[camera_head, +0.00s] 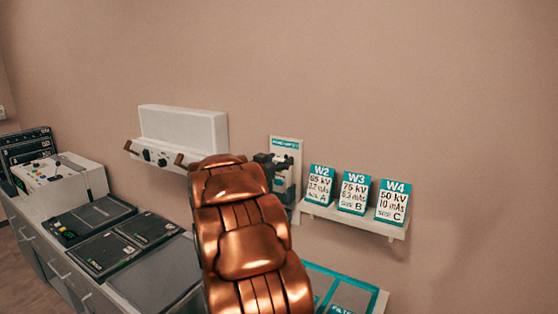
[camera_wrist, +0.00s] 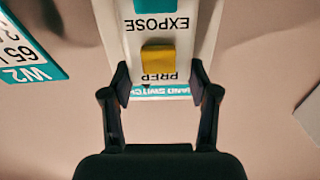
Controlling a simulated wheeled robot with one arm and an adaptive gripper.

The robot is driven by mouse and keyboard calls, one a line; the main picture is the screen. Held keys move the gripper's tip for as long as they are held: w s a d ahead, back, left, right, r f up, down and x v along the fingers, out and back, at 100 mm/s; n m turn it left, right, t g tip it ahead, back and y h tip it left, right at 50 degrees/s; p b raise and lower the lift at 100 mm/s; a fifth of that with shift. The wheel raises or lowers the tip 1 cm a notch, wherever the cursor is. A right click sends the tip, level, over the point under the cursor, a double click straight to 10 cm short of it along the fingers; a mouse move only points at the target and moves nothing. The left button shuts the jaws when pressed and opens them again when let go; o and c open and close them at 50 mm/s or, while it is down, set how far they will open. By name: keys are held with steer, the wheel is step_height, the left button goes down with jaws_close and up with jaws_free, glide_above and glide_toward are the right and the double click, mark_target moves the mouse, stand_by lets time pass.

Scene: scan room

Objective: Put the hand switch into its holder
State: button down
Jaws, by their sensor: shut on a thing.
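The hand switch shows in the wrist view as a pale body (camera_wrist: 158,58) with a yellow PREP button and a teal EXPOSE button. My gripper (camera_wrist: 160,84) is shut on its sides, one dark finger on each. The holder's white plate with a teal HAND SWITCH label (camera_wrist: 165,92) is behind the switch. In the head view the holder plate (camera_head: 286,144) is on the wall, and my dark gripper (camera_head: 279,162) is in front of it. The switch is mostly hidden there by my gripper and copper arm. I cannot tell whether it touches the holder.
A small wall shelf (camera_head: 352,218) with W2, W3 and W4 cards stands right of the holder; the W2 card (camera_wrist: 28,52) shows in the wrist view. A white wall box (camera_head: 183,127) is to the left. A counter with a console (camera_head: 66,180) and dark plates runs below.

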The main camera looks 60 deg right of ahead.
steer(key=shift+c, duration=1.1)
jaws_free()
steer(key=a, duration=1.2)
steer(key=shift+s, duration=0.25)
